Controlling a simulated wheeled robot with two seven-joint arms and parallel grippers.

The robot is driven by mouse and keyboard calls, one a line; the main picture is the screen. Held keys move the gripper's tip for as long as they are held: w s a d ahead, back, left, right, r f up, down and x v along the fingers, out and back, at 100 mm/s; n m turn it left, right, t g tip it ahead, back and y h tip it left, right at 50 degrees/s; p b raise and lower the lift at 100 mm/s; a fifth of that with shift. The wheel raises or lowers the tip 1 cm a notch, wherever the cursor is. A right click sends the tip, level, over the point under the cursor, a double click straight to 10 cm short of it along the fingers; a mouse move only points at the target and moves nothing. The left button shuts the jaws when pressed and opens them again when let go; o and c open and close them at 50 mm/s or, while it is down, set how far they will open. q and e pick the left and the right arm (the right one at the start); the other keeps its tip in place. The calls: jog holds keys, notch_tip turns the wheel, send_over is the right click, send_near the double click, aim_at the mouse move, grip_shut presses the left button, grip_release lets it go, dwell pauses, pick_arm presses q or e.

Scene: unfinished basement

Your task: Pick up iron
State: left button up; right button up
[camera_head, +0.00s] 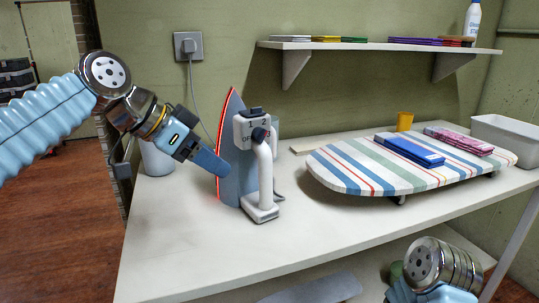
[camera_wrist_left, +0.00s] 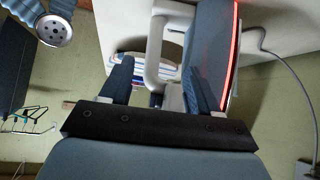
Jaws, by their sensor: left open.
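The iron (camera_head: 238,188) stands upright on its heel on the white table, blue-grey and white with a red glowing edge along its soleplate. Its white handle faces right in the head view. My left gripper (camera_head: 216,164) reaches in from the left at the iron, and its fingertips are partly hidden against the body. In the left wrist view, the left gripper (camera_wrist_left: 157,80) is open, with the white handle of the iron (camera_wrist_left: 155,45) between its two blue fingers. One finger overlaps the iron's body there; contact cannot be told. My right gripper is out of view; only my right wrist shows.
A striped ironing board (camera_head: 340,172) with folded blue and pink cloths stands right of the iron. A yellow cup (camera_head: 404,121) and a white bin (camera_head: 497,135) are behind it. The iron's cord runs up to a wall socket (camera_head: 188,46). The front of the table (camera_head: 190,250) is clear.

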pick_arm(q)
send_near(261, 201)
jog(key=w+d, duration=0.3)
jog(key=x, duration=0.3)
jog(key=s+x, duration=0.1)
jog(key=x, duration=0.1)
jog(key=shift+w+d+f, duration=0.1)
jog(key=shift+w+f, duration=0.05)
jog(key=shift+f, duration=0.4)
jog(key=shift+c, duration=0.2)
grip_shut()
jog(key=shift+r, duration=0.2)
